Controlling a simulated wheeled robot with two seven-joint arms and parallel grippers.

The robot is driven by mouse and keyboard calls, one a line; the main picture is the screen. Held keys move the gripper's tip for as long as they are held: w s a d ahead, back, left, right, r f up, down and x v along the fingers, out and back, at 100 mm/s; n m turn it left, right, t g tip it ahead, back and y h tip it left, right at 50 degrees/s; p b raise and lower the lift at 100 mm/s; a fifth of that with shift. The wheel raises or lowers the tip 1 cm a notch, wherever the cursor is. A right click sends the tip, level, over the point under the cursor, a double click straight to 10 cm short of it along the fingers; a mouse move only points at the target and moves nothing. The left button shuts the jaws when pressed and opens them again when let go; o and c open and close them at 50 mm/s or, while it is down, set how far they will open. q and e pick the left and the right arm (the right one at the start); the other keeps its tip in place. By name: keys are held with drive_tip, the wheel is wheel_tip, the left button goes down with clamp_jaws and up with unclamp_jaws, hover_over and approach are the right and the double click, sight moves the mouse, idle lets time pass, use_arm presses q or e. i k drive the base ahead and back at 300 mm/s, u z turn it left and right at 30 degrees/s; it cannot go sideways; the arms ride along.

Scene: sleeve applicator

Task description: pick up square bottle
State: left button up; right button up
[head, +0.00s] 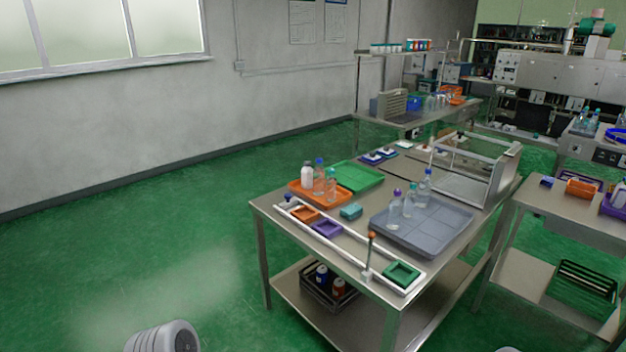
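Several small bottles stand on the steel table in the head view; they are too small to tell which is square. On the grey divided tray (436,236) stand three clear bottles: one with a purple cap (395,214), one beside it (409,204), and one with a blue cap (424,189). On the orange tray (341,195) stand a white bottle (307,175), a clear bottle with a blue cap (319,178) and a clear bottle with an orange cap (331,184). Neither gripper shows; a grey rounded part of mine is at the bottom left.
A white rail frame with orange, purple and green square holders (401,274) runs along the table's near edge. A green tray (356,177) and a clear-walled machine (470,170) stand behind. A dark crate (325,288) sits on the lower shelf. Green floor (215,255) left of the table is clear.

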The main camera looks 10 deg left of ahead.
sight(306, 172)
drive_tip(key=u, duration=0.25)
drive_tip(key=k, duration=0.3)
drive_tip(key=u, duration=1)
drive_tip(key=k, duration=1.05)
drive_tip(key=u, duration=0.65)
drive_tip(key=i, duration=1.65)
drive_tip(key=z, duration=0.5)
drive_tip(key=i, duration=2.05)
drive_tip(key=z, duration=1.45)
drive_tip(key=i, duration=1.2)
drive_tip(key=z, duration=1.25)
